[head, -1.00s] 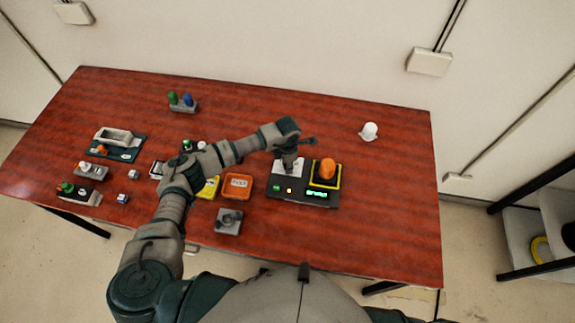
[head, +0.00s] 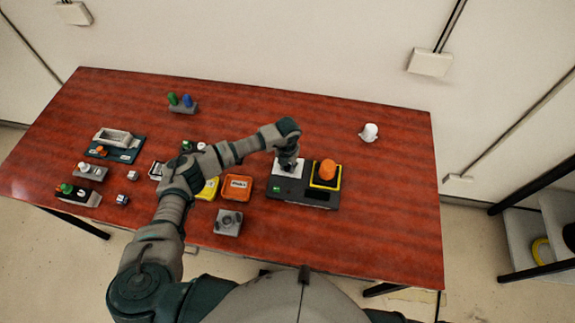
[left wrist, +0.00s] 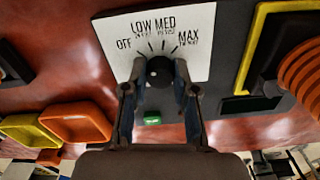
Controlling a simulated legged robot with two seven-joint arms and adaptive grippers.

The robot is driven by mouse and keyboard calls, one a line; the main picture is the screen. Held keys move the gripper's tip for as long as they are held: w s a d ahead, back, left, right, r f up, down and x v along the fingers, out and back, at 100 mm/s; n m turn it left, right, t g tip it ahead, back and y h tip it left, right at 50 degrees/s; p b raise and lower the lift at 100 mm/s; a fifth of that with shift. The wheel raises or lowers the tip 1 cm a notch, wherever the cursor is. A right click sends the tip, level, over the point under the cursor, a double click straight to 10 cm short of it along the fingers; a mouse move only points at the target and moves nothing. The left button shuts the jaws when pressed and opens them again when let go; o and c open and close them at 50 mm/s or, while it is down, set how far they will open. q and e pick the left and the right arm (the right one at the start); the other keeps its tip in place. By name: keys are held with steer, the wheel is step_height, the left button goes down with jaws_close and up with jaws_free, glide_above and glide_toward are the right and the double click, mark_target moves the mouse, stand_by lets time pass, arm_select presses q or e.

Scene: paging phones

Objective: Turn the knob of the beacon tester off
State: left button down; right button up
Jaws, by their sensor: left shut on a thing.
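The beacon tester (head: 290,197) is a dark box with a white dial plate (left wrist: 110,36) marked OFF, LOW, MED and MAX. Its round dark knob (left wrist: 158,72) shows in the left wrist view below the dial marks. My left gripper (left wrist: 158,80) is shut on the knob, one finger on each side; in the head view the gripper (head: 288,166) hides it. I cannot clearly tell where the knob points. An orange beacon (head: 327,168) stands in the tester's yellow-framed socket. The tester's display (head: 317,196) is dark, and a green button (head: 276,188) glows. My right gripper is out of view.
An orange tray (head: 237,187) and a yellow tray (head: 208,190) lie left of the tester. A grey block (head: 228,222) sits in front. A white beacon (head: 369,131) stands behind right.

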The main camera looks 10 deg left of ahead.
arm_select(q)
steer(key=shift+w+r+n, duration=0.15)
steer(key=shift+n, duration=0.85)
steer(key=c, duration=0.9)
jaws_free()
step_height(320, 180, up, 12)
steer(key=shift+f, duration=0.25)
